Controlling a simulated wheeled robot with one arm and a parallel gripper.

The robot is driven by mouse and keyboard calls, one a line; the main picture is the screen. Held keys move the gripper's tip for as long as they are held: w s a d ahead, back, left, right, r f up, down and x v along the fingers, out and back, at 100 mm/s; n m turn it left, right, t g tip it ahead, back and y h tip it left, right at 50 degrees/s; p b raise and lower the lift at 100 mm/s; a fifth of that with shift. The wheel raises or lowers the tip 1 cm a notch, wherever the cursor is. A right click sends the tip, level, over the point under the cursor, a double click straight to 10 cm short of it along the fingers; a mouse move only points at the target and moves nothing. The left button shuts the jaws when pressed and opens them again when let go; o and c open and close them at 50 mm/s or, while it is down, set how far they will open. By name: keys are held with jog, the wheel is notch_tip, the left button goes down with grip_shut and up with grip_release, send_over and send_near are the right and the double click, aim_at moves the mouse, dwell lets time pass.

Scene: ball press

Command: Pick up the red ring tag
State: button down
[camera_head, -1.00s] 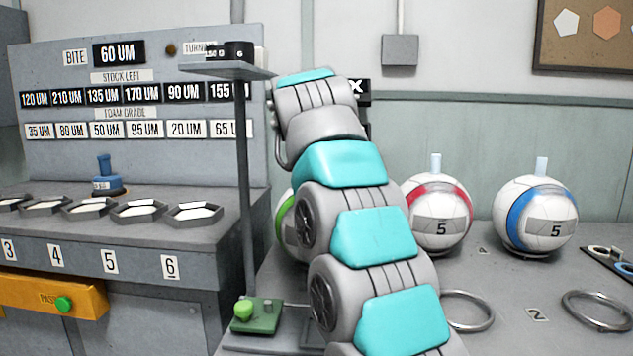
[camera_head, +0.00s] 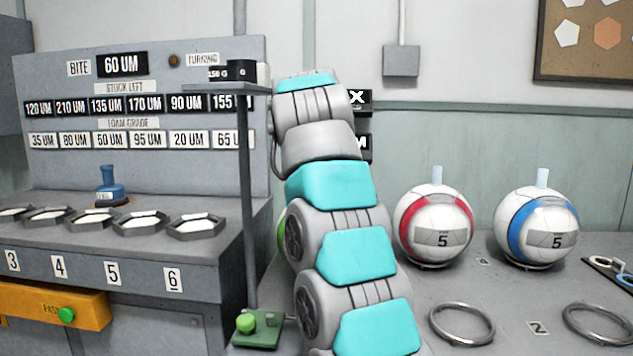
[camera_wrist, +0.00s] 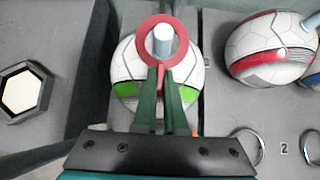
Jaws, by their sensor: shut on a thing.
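The red ring tag (camera_wrist: 142,47) shows in the wrist view as a flat red ring with a short tab. My gripper (camera_wrist: 161,82) has its dark green fingers shut on that tab. The ring appears around the pale stem (camera_wrist: 162,42) of the green-striped ball (camera_wrist: 125,72) from above; I cannot tell whether it touches the ball. In the head view my arm hides my gripper, the ring and most of this ball, leaving a green sliver (camera_head: 282,232) at its left edge.
A red-striped ball (camera_head: 434,226) and a blue-striped ball (camera_head: 536,228) stand to the right, each with a pale stem. Metal rings (camera_head: 461,340) lie in front. A post (camera_head: 246,190) with a small shelf stands left of my arm. Hexagonal trays (camera_head: 195,236) line the left bench.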

jog(key=shift+r, duration=0.45)
jog(key=shift+s+f, duration=0.15)
jog(key=s+d+b, duration=0.2)
jog(key=s+b, duration=0.1)
jog(key=s, duration=0.4)
jog(key=s+d+r+b, duration=0.1)
jog(key=s+d+b, duration=0.1)
jog(key=s, duration=0.6)
jog(key=shift+r+b, duration=0.25)
jog(key=shift+b, duration=0.4)
